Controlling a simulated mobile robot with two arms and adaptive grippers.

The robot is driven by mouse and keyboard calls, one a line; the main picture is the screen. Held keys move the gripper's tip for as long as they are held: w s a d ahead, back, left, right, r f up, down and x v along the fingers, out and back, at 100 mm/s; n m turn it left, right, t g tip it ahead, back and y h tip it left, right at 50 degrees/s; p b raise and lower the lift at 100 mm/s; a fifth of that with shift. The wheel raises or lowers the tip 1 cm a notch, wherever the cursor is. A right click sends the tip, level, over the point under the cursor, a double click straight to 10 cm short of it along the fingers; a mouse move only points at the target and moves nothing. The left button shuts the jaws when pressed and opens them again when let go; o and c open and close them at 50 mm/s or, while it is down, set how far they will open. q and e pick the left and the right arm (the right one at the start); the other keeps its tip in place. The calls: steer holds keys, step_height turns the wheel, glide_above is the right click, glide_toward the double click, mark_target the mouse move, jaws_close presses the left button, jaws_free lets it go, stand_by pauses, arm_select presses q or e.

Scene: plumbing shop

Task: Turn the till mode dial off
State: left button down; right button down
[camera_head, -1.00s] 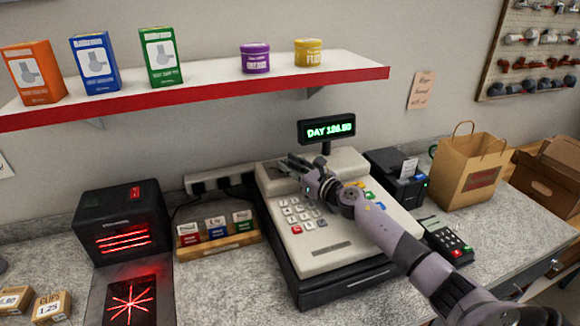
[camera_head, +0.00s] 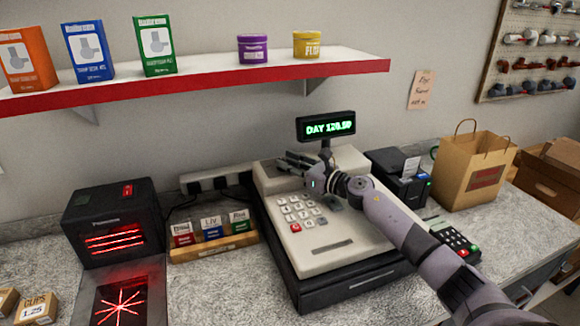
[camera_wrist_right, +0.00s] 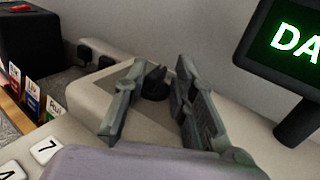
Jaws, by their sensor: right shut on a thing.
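The beige till (camera_head: 345,246) stands on the counter, with its keypad and a raised back part. Its mode dial (camera_wrist_right: 155,84) is a small black knob on that back part, seen in the right wrist view. My right gripper (camera_head: 287,163) reaches over the till from the right. In the right wrist view its two fingers (camera_wrist_right: 160,76) are on either side of the dial, shut on it. The gripper hides the dial in the head view. The green display (camera_head: 327,127) on a post reads DAY and an amount. My left gripper is not in view.
A black scanner (camera_head: 113,222) and a wooden rack of small cards (camera_head: 216,246) stand left of the till. A receipt printer (camera_head: 400,178), card terminal (camera_head: 455,240) and paper bag (camera_head: 474,175) are to the right. A red-edged shelf (camera_head: 200,84) hangs above.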

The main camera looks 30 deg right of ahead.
steer(key=shift+a+f, duration=0.25)
steer(key=shift+a, duration=0.05)
steer(key=c, duration=1.7)
jaws_free()
steer(key=shift+s, duration=0.1)
steer(key=shift+o, duration=0.8)
steer(key=shift+a+r, duration=0.1)
steer(key=shift+d, duration=0.2)
steer(key=v, duration=1.2)
